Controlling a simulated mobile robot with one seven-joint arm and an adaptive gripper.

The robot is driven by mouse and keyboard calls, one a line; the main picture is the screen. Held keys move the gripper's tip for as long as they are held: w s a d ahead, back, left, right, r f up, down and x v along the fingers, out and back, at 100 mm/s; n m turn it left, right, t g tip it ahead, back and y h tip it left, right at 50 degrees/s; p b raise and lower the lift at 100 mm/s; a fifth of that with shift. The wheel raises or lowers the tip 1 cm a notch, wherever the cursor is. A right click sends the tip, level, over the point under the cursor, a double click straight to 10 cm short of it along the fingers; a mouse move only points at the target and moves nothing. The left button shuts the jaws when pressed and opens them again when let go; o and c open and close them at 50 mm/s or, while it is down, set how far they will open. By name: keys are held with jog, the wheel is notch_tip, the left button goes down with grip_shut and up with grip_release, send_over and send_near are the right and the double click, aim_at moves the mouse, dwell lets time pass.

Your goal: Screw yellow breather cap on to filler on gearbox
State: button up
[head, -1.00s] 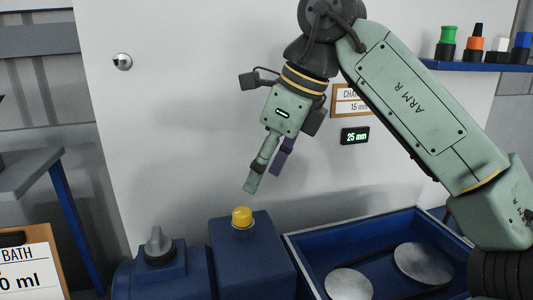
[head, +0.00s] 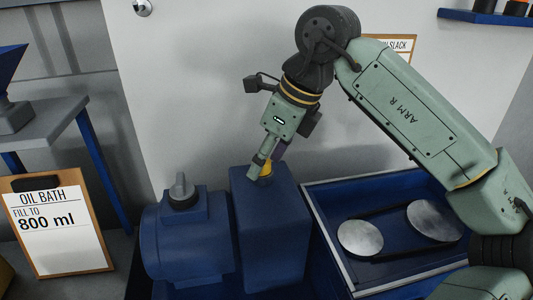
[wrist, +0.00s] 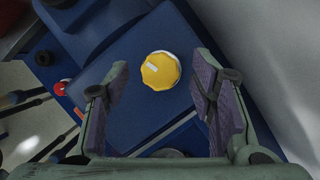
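The yellow breather cap (head: 266,168) sits on top of the blue gearbox (head: 268,230). The wrist view shows the cap (wrist: 161,71) from above, a ribbed round knob with a small white mark. The filler is hidden under it. My gripper (head: 265,163) is down close over the cap, with one finger partly in front of it. In the wrist view my gripper (wrist: 162,68) is open, with the cap centred between the two purple-padded fingertips and a gap on each side. How far the tips reach down beside the cap, I cannot tell.
A blue motor (head: 188,240) with a grey knob stands left of the gearbox. A blue tray (head: 310,205) with two metal discs and a belt lies to its right. An oil bath clipboard (head: 58,225) reads 800 ml. A pale wall (head: 200,90) stands behind.

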grip_shut()
dwell(0.8)
dwell(0.5)
jog(key=shift+f+m+b, duration=0.2)
jog(key=shift+m+b, duration=0.3)
jog(key=shift+b, duration=0.1)
jog(key=m+t+h+b, duration=0.1)
jog(key=m+b, duration=0.1)
jog(key=m, duration=0.1)
jog(key=shift+s+a, duration=0.1)
jog(key=shift+s, duration=0.05)
jog(key=m+b, duration=0.1)
jog(key=m, duration=0.1)
jog(key=shift+a+m+t+h+b, duration=0.1)
jog(key=shift+m+t+h+b, duration=0.2)
jog(key=shift+t+h+b, duration=0.1)
jog(key=shift+r+m, duration=0.2)
jog(key=shift+m, duration=0.5)
jog(key=shift+h, duration=0.3)
